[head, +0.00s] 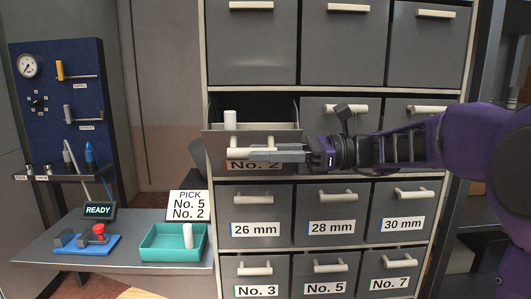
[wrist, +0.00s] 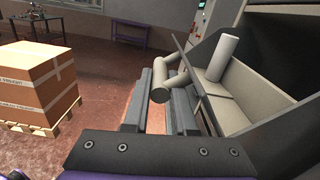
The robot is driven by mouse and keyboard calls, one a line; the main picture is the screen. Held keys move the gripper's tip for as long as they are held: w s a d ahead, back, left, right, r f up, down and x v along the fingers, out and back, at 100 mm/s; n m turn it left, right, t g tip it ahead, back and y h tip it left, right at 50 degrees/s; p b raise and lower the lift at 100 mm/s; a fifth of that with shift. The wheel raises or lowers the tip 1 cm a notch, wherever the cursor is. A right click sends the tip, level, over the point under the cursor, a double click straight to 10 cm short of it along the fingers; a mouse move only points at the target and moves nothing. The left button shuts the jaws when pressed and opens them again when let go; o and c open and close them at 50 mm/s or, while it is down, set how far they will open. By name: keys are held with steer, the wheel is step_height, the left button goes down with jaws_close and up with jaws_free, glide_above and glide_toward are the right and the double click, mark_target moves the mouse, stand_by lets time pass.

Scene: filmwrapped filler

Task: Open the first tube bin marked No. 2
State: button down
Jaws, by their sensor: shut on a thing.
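The bin labelled No. 2 (head: 285,169) is pulled partly out of the left column of the cabinet, and its top is open. A white tube (head: 230,120) stands inside it, near the left side. The tube also shows in the wrist view (wrist: 225,56). My gripper (head: 240,153) reaches in from the right, in front of the bin, and is shut on its pale bar handle (wrist: 161,94). The handle lies between the two dark fingers. The fingers partly hide the handle and label in the head view.
Closed bins surround it, including 26 mm (head: 257,230) below. A teal tray (head: 160,256) with a white tube stands on the lower left counter, beside a card (head: 188,206) reading PICK No. 5 No. 2. A boxed pallet (wrist: 38,85) stands on the floor.

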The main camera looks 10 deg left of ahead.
steer(key=shift+r, duration=0.1)
steer(key=p, duration=0.2)
steer(key=r+p, duration=0.1)
steer(key=p, duration=0.1)
steer(key=shift+w+r+m+p, duration=0.25)
steer(key=shift+w+m+p, duration=0.05)
steer(key=shift+m, duration=0.1)
steer(key=shift+w+a+r+m+p, duration=0.1)
steer(key=shift+w+r+m+p, duration=0.15)
steer(key=shift+p, duration=0.95)
steer(key=shift+w+p, duration=0.15)
steer(key=shift+p, duration=0.5)
steer(key=shift+f, duration=0.1)
